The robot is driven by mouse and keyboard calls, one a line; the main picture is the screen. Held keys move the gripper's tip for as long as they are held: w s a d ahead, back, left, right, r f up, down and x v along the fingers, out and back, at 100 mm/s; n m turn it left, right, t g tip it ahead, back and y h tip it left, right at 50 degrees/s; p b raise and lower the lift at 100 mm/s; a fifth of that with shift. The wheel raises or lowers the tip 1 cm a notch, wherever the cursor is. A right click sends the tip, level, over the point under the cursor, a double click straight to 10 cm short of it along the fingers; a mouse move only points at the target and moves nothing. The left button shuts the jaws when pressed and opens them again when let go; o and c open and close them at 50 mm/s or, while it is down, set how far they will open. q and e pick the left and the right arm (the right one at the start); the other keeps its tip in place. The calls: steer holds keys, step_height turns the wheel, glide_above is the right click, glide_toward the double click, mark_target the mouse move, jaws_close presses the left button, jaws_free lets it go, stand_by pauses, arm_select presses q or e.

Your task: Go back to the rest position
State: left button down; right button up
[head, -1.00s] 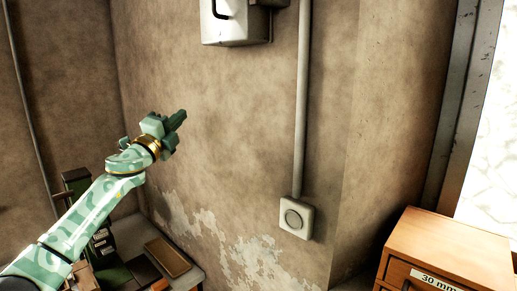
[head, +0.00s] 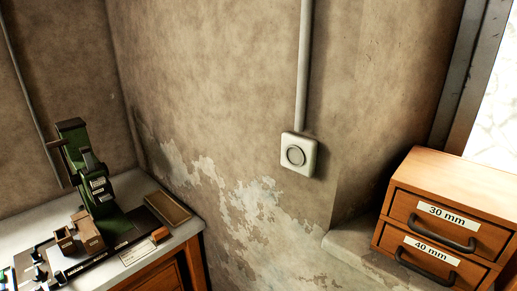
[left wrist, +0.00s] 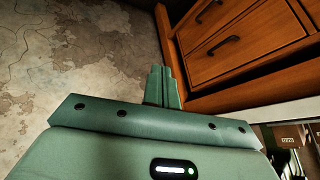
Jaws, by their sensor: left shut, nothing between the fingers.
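My left gripper (left wrist: 162,85) shows in the left wrist view, its two green fingers shut together with nothing between them. Beyond the fingertips are a worn, stained surface and the corner of a wooden unit with drawers (left wrist: 236,45); the fingers look apart from both. Neither gripper shows in the head view. My right gripper is in no view.
In the head view, a green press-like machine (head: 80,150) stands on the bench (head: 137,187) at left, with a shallow wooden tray (head: 168,208). A drawer cabinet labelled 30 mm and 40 mm (head: 455,178) stands on a ledge at right. A round-faced wall box (head: 298,154) is between them.

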arm_select(q)
steer(key=s+d+f+g+b, duration=0.1)
steer(key=s+f, duration=0.4)
steer(key=s, duration=0.8)
steer(key=s+d+f+n+g+b, duration=0.1)
steer(key=s+f+g, duration=0.2)
steer(key=s, duration=1.1)
steer(key=s+d+f+g+b, duration=0.1)
steer(key=s+f+g, duration=0.1)
steer(key=s+f, duration=0.5)
steer(key=s, duration=0.6)
steer(key=shift+s+d+n+g, duration=0.25)
steer(key=shift+n+g, duration=0.05)
